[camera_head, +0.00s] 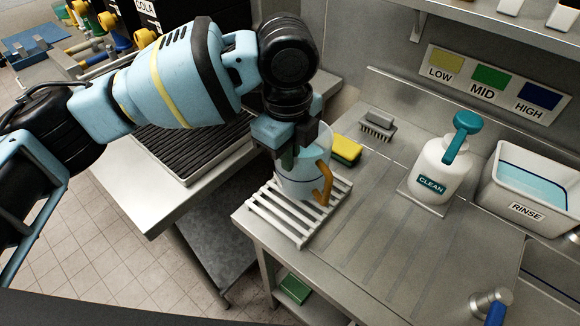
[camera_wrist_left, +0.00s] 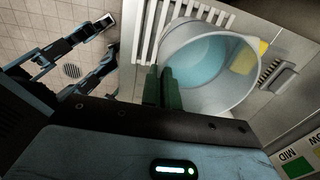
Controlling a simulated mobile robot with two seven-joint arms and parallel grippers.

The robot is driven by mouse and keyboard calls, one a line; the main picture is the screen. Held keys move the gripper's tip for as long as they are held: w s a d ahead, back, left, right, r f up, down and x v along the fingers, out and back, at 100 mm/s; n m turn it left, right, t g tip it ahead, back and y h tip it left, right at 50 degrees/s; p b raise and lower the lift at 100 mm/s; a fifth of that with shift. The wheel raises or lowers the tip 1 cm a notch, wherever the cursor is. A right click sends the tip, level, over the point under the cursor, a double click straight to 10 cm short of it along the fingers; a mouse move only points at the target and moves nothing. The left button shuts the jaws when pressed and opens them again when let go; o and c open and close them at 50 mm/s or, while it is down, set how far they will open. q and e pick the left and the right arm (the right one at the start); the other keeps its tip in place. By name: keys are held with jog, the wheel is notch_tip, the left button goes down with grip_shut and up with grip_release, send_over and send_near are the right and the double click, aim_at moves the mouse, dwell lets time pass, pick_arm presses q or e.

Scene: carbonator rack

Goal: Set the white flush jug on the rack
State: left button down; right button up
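The flush jug (camera_head: 301,182), pale and see-through with an orange-yellow handle (camera_head: 323,183), is upright at the slatted white rack (camera_head: 262,217) on the near left corner of the steel counter. Its base overlaps the slats; I cannot tell whether it bears on them fully. My left gripper (camera_head: 287,155) is at the jug's rim from above. In the left wrist view its green fingers (camera_wrist_left: 162,88) are close together at the wall of the jug (camera_wrist_left: 232,88), pinching the rim, with bluish liquid or bottom visible inside. My right gripper does not show.
A yellow-green sponge (camera_head: 347,150) and a grey brush (camera_head: 378,125) lie behind the jug. A ribbed drip tray (camera_head: 190,150) is on the left counter. The front counter middle is clear.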

pick_arm(q)
notch_tip(320, 180, down, 3)
jog(key=shift+s+f, duration=0.1)
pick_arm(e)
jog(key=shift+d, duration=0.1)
pick_arm(q)
jog(key=shift+f, duration=0.1)
jog(key=c, duration=2.1)
grip_release()
jog(key=shift+f, duration=0.1)
jog(key=o, duration=0.4)
jog(key=r, duration=1.2)
jog(key=shift+s+r+p, duration=0.1)
jog(key=shift+s+p, duration=0.1)
jog(key=shift+p, duration=0.15)
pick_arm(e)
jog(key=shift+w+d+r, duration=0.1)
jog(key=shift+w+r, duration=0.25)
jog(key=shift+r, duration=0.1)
